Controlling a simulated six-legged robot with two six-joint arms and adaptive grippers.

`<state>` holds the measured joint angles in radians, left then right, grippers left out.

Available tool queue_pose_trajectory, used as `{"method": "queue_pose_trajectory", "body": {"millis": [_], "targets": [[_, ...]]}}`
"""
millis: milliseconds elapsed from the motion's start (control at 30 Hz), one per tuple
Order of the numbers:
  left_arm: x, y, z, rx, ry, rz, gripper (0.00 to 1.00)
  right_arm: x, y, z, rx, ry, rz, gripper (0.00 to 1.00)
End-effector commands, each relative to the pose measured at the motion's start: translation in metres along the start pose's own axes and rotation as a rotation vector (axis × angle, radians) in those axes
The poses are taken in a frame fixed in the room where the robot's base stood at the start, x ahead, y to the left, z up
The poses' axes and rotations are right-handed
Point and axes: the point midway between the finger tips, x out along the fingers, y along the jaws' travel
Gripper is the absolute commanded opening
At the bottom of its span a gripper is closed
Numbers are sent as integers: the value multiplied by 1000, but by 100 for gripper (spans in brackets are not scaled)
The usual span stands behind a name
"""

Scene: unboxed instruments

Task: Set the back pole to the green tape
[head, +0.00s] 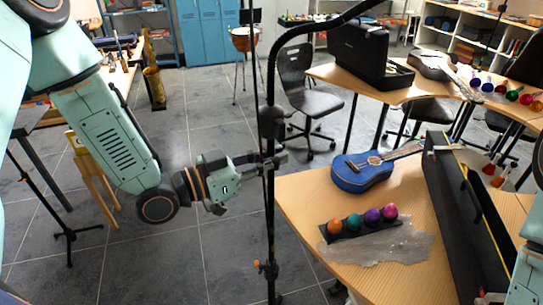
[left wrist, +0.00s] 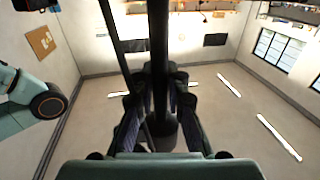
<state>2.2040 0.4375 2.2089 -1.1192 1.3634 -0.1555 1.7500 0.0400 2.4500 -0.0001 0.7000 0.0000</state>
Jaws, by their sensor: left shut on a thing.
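A tall thin dark stand (head: 270,215) rises in the middle of the head view, with a curved boom at its top. A dark collar sits on it above my gripper. My left gripper (head: 273,159) is shut on the pole at about mid-height, coming in from the left. In the left wrist view the dark pole (left wrist: 158,55) stands between the fingers, with a thinner dark rod (left wrist: 117,50) slanting to its left. I cannot tell for certain which of these is the back pole. I see no green tape. My right gripper is out of view.
A wooden table at right holds a blue ukulele (head: 362,171), colored egg shakers (head: 361,220) on a dark strip, and a long black case (head: 455,215). A black chair (head: 305,90) stands behind. A thin tripod stand (head: 69,235) is at left. Tiled floor left of the pole is open.

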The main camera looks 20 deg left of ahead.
Motion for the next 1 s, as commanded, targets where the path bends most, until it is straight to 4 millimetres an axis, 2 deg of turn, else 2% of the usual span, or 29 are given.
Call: {"method": "queue_pose_trajectory", "body": {"millis": [167,367,800,1000], "targets": [[0,0,3,-1,-1,-1,0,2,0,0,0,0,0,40],[0,0,23,-3,-4,-1,0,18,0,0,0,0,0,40],[-1,0,105,-4,-7,-3,0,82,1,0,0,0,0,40],[-1,0,134,-5,-5,-3,0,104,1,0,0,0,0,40]]}}
